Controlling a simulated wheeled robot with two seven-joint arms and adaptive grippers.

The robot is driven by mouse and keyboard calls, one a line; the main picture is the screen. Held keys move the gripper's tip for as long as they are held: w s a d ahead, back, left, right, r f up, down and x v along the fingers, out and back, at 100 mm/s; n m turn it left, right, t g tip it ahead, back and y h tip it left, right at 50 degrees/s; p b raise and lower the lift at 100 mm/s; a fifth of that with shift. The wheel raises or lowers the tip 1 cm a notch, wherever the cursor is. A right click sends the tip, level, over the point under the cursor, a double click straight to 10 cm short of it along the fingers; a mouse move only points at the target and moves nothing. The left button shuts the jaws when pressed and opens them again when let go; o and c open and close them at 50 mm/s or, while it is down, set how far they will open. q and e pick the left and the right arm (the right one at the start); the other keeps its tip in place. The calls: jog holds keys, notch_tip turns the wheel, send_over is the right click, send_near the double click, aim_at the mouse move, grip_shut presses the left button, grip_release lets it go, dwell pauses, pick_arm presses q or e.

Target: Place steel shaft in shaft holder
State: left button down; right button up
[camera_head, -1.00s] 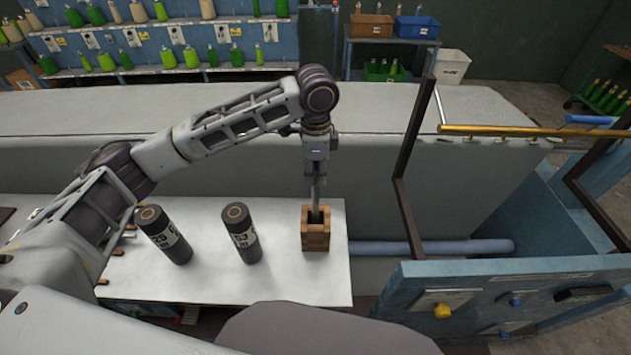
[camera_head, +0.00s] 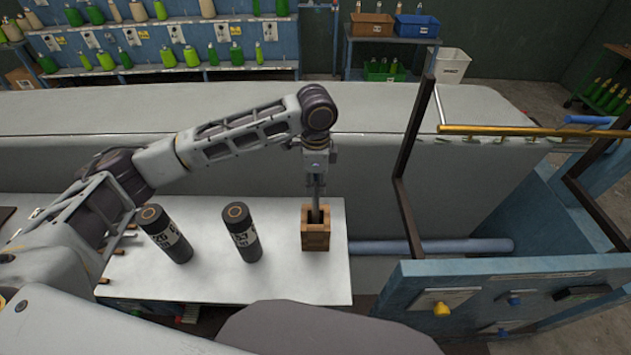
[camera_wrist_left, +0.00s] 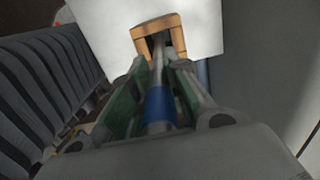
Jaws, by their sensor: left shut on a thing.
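My left gripper (camera_head: 317,176) is shut on the steel shaft (camera_head: 317,194), a thin grey rod that points down. In the left wrist view the steel shaft (camera_wrist_left: 159,82) lies between the green-sided fingers and has a blue band near them. The shaft holder (camera_head: 316,240) is a small wooden block with a dark opening on top, standing on the white table. The shaft's lower end is at this opening, directly below the gripper. The holder (camera_wrist_left: 174,22) also shows in the left wrist view. How deep the shaft's end sits is hard to tell. My right gripper is out of view.
A blue machine panel (camera_head: 500,305) with dark upright bars is at right. A long grey block (camera_head: 400,115) runs behind the table.

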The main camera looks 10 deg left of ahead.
pick_arm(q)
jog(key=c, duration=1.8)
grip_release()
jog(key=shift+f, duration=0.15)
jog(key=shift+c, duration=0.2)
jog(key=o, duration=0.5)
jog(key=shift+c, duration=0.2)
notch_tip(320, 180, up, 12)
jog(key=shift+r+b, duration=0.2)
jog(key=shift+b, duration=0.4)
